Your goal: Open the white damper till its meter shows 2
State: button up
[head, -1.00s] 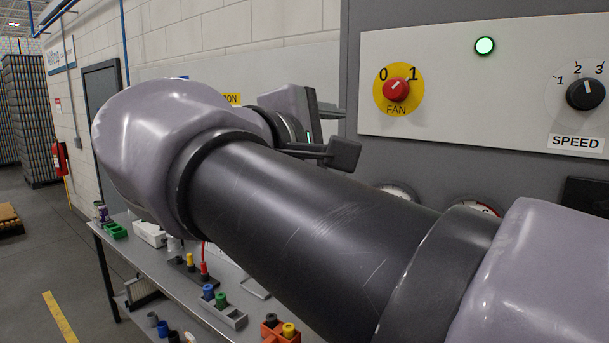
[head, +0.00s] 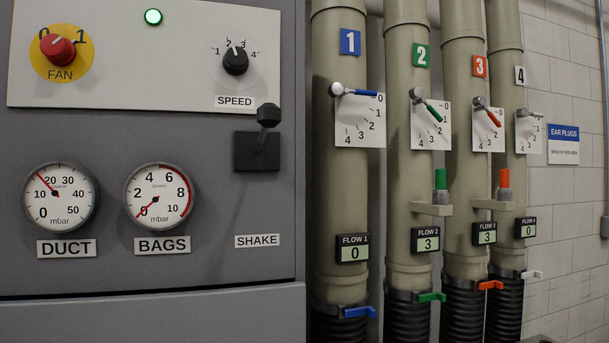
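The white damper handle (head: 532,114) is on the pipe marked 4, at the far right of the row of pipes. It lies almost level, pointing right, at the top of its scale plate (head: 529,140). The meter labelled FLOW 4 (head: 526,228) below it reads 0. A smaller white lever (head: 531,274) sits lower on the same pipe, at the top of the black hose. My gripper is not in view, and nothing of my arm shows.
Blue (head: 360,92), green (head: 434,113) and orange (head: 493,117) handles sit on pipes 1 to 3. Their meters read 0, 3 and 3. Green (head: 440,180) and orange (head: 504,179) cylinders stand on brackets between pipes. A grey control cabinet (head: 100,270) stands left.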

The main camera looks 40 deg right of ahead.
aim_at(523, 112)
jog(key=z, duration=2.7)
